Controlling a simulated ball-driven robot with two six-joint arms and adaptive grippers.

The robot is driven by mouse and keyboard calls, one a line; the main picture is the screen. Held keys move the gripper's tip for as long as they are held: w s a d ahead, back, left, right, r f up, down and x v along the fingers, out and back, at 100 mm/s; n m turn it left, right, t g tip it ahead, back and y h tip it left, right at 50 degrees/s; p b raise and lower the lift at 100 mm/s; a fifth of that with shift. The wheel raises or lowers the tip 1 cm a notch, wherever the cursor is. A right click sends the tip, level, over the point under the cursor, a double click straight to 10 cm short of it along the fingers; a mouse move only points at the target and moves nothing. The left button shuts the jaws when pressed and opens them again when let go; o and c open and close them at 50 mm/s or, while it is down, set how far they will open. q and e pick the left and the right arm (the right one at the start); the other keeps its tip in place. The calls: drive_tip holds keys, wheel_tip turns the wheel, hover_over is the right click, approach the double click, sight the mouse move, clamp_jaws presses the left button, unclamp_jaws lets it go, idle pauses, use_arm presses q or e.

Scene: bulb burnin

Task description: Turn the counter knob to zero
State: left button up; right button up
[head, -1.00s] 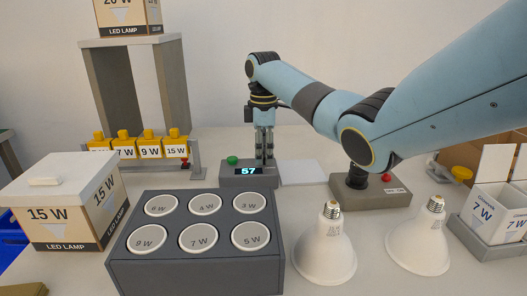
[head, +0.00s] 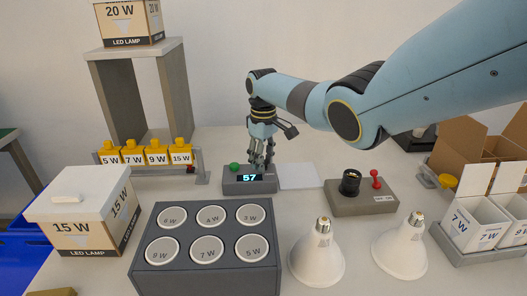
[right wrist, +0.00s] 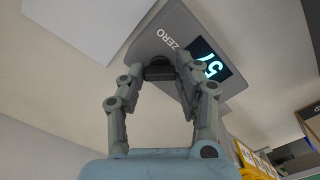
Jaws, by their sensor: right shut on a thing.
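The grey counter box (head: 236,187) stands mid-table with a green button (head: 234,167) and a lit display (head: 250,178) that reads 57. In the right wrist view, its display (right wrist: 209,62) shows beside the word ZERO and a dark knob (right wrist: 159,69). My right gripper (head: 262,164) reaches down onto the right part of the counter. In the right wrist view, the right gripper (right wrist: 160,76) is shut on the knob, with its fingers on opposite sides. In the head view, the fingers hide the knob. My left gripper is not in view.
A dark holder (head: 148,271) with several lidded wells stands in front. Two white bulbs (head: 317,258) (head: 400,252) stand to its right. A socket box with a red lever (head: 376,180) is right of the counter. A flat pale plate (head: 300,176) lies beside the counter.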

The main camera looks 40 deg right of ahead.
drive_tip(key=m+p, duration=0.2)
drive_tip(key=m, duration=0.2)
drive_tip(key=shift+r+m, duration=0.15)
drive_tip(key=shift+m, duration=0.15)
drive_tip(key=m+p, duration=0.1)
drive_tip(key=m, duration=0.3)
drive_tip(key=shift+w, duration=0.1)
drive_tip(key=shift+m, duration=0.3)
drive_tip(key=o, duration=1.1)
drive_tip(key=shift+o, duration=0.2)
wheel_tip(320, 180, up, 12)
